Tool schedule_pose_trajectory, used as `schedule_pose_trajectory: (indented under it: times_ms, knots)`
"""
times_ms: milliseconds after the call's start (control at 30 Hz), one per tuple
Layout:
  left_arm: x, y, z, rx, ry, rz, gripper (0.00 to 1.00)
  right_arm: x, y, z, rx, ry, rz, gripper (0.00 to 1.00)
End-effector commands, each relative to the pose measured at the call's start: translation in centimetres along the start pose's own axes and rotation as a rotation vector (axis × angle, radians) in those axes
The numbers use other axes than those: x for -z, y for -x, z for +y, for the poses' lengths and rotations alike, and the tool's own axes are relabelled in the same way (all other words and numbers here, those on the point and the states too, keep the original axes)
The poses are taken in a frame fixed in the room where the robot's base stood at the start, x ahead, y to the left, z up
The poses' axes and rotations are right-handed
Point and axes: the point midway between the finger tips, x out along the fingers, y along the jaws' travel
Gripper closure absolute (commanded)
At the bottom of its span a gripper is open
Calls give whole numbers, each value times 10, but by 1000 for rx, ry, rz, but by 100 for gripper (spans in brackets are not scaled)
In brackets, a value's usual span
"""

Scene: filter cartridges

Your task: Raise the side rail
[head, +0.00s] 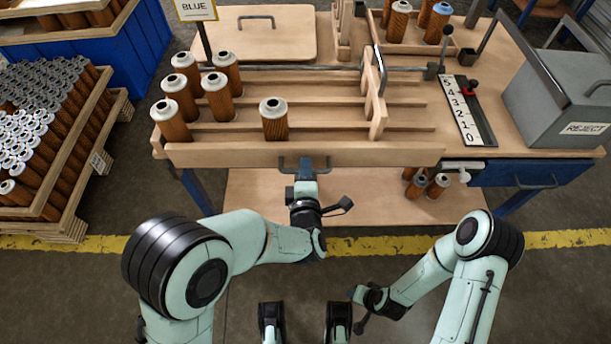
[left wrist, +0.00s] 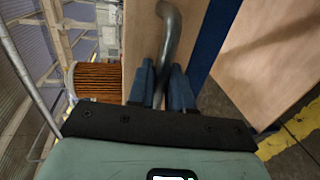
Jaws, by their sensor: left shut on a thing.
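The side rail (head: 220,156) is a long pale wooden board along the front of the slatted cartridge rack. A dark bar handle (head: 287,162) is fixed to its front face. My left gripper (head: 304,168) is shut on this handle. In the left wrist view its blue fingers (left wrist: 161,88) close around the grey handle bar (left wrist: 170,28), beside the wooden rail (left wrist: 140,42). The fingers partly hide the handle. My right gripper (head: 366,302) hangs low, away from the table, and its jaws are too small to judge.
Several brown cartridges with pale caps (head: 274,120) stand on the rack behind the rail. A wooden gate (head: 376,95) crosses the rack at right. A number scale (head: 463,108) and a grey reject bin (head: 560,98) are farther right. Cartridges (head: 437,186) stand on the lower shelf.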

Motion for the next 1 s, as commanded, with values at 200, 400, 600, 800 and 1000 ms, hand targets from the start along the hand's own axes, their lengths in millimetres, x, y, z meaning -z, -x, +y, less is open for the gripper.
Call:
schedule_pose_trajectory:
  times_ms: [200,400,600,800,1000]
  knots:
    - [0,2,10,-5,1,1,100,-7,4,-1,1,1,-21,57]
    - [0,2,12,-9,3,1,68,-7,4,-1,1,1,-21,57]
    - [0,2,10,-4,2,0,65,-7,4,-1,1,1,-21,57]
    - [0,2,8,-1,1,0,65,-7,3,-1,1,1,-21,57]
    - [-1,19,8,1,1,-2,65,-10,7,-2,1,2,-31,57]
